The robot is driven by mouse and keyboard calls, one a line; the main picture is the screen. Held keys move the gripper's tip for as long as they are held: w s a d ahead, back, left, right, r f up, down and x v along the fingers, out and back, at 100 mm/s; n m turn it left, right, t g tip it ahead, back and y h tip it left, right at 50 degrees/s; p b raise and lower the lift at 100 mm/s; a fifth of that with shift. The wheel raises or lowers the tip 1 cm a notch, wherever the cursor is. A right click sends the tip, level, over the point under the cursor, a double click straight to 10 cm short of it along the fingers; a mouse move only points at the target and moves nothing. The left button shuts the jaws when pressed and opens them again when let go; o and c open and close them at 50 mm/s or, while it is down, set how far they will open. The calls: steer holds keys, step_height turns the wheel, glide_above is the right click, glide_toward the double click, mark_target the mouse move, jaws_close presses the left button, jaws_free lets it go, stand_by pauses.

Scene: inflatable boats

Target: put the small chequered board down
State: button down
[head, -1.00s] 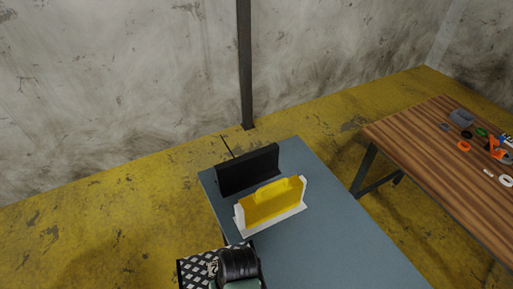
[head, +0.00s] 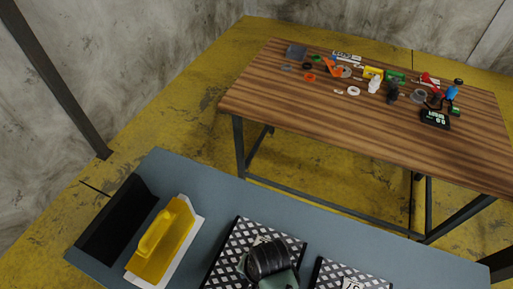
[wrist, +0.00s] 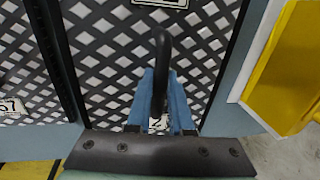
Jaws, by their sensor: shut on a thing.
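The chequered board (head: 228,257), black with a white lattice, lies flat at or just above the blue-grey table top, under my wrist in the head view. In the wrist view the same board (wrist: 105,60) fills the middle, with a black handle standing up from it. My gripper (wrist: 160,100) has its blue fingers shut on this handle. Whether the board touches the table is hard to tell. A second chequered board (head: 335,272) with a number label is beside it, apart by a narrow gap, and shows at the left in the wrist view (wrist: 22,75).
The blue-grey table (head: 215,190) also holds a yellow-handled float (head: 160,240) and a black angled piece (head: 118,222) on the left. A strip of table behind the boards is clear. A wooden table (head: 300,110) with several small parts stands beyond.

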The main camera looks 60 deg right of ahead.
steer(key=shift+w+f, duration=0.1)
steer(key=shift+f, duration=2.65)
steer(key=c, duration=1.3)
jaws_free()
steer(key=shift+f, duration=0.2)
steer(key=o, duration=0.5)
steer(key=r, duration=0.4)
steer(key=s+r, duration=0.1)
steer(key=r, duration=0.3)
steer(key=s+r, duration=0.1)
steer(key=r, duration=0.3)
steer(key=shift+s+d, duration=0.1)
steer(key=shift+s, duration=0.1)
steer(key=shift+w+r, duration=0.1)
